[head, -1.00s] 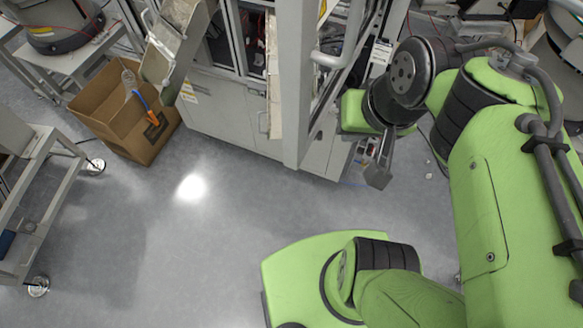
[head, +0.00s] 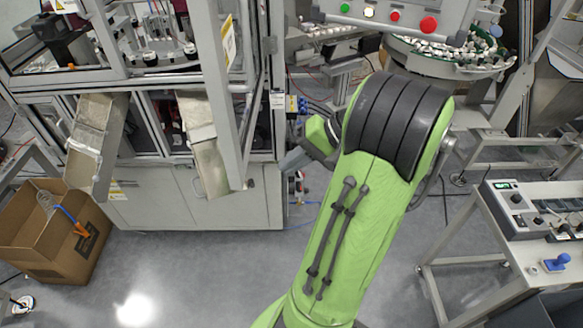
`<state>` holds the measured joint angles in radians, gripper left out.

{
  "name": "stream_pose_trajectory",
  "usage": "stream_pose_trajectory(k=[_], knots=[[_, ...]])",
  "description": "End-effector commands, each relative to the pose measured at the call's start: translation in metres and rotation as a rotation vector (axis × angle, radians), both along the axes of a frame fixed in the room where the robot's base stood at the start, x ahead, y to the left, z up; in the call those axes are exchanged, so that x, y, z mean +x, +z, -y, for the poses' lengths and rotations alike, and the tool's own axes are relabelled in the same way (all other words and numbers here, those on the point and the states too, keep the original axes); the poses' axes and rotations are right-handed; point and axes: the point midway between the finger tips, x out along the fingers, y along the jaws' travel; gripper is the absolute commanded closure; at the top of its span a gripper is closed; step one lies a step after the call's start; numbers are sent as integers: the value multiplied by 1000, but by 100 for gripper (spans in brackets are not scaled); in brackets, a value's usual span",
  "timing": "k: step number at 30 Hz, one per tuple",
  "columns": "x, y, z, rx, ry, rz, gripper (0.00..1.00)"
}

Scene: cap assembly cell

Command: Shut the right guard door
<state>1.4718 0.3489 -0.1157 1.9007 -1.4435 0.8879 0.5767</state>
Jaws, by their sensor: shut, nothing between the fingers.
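The right guard door (head: 221,95) is a grey-framed clear panel with a yellow label, on the right of the cell front. It stands swung out from the cell, with its free edge towards me, above a metal chute. My gripper (head: 291,161) is shut and empty. It is to the right of the door, near the cell's right corner post, and apart from the door's free edge. My arm hides part of the wrist, and the fingers show only small, so I cannot tell whether they touch anything.
Two metal chutes (head: 93,140) slope from the cell front. A cardboard box (head: 36,250) stands on the floor at left. A control panel (head: 400,14) hangs at the top, and a console table (head: 500,235) stands at right. The floor before the cell is clear.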

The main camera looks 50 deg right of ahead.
Motion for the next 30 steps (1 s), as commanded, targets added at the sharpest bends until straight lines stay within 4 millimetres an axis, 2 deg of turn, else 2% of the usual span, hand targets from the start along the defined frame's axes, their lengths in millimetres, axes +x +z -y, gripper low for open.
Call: stream_pose_trajectory(k=[1,7,12,15,30], knots=[[7,-17,-6,2,1,0,100],[33,-44,-24,1,2,0,100],[56,-38,-39,-1,2,0,100],[62,-37,-43,-2,0,0,100],[70,-36,-49,-2,-14,0,100]])
